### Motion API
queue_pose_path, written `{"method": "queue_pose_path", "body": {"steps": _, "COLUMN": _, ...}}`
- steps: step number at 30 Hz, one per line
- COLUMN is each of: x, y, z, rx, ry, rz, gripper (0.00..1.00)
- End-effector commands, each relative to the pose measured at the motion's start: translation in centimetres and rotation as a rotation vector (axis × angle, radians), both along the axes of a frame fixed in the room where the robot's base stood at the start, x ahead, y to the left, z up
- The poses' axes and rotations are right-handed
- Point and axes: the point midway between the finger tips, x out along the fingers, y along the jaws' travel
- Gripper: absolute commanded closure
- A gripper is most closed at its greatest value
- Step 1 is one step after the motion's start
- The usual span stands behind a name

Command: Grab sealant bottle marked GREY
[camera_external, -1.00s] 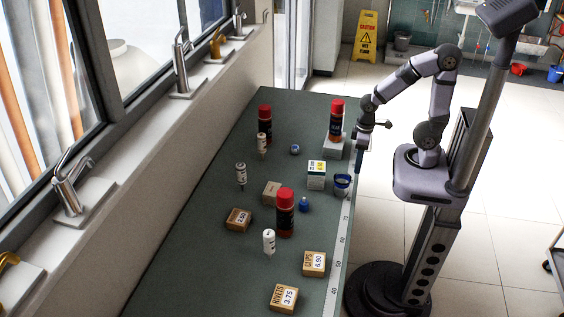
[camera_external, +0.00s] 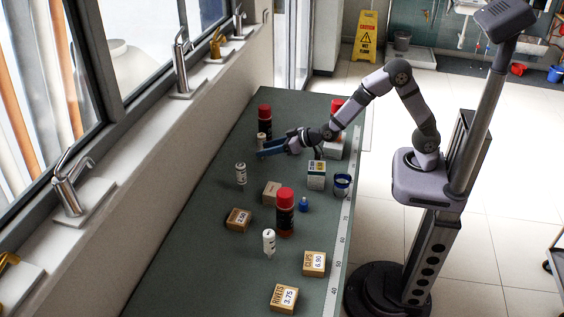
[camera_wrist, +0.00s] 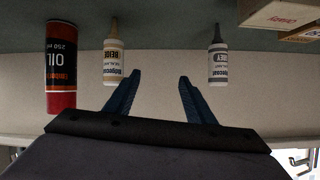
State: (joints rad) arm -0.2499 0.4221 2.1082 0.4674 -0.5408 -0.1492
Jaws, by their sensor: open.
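In the upside-down wrist view, a small white sealant bottle with a dark grey nozzle (camera_wrist: 217,66) stands at the right; its partly legible label seems to read GREY. It matches the white bottle (camera_external: 241,173) in the external view. A similar bottle marked BEIGE (camera_wrist: 113,62) stands left of it in the wrist view; in the external view it (camera_external: 262,140) is partly behind my gripper. My gripper (camera_wrist: 160,78) is open and empty, its blue fingers pointing between the two bottles. In the external view my gripper (camera_external: 261,150) reaches over the table, close to the beige bottle.
A red-capped oil can (camera_wrist: 61,68) stands beside the beige bottle.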

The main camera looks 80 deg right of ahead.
Motion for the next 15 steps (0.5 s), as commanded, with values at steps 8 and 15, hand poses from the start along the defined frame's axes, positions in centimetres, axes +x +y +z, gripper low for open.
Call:
{"method": "queue_pose_path", "body": {"steps": 8, "x": 2.9, "y": 5.9, "z": 4.5, "rx": -0.058, "ry": -0.331, "rz": 0.014, "gripper": 0.5}}
{"method": "queue_pose_path", "body": {"steps": 15, "x": 2.2, "y": 10.1, "z": 4.7, "rx": -0.109, "ry": -0.447, "rz": 0.075, "gripper": 0.5}}
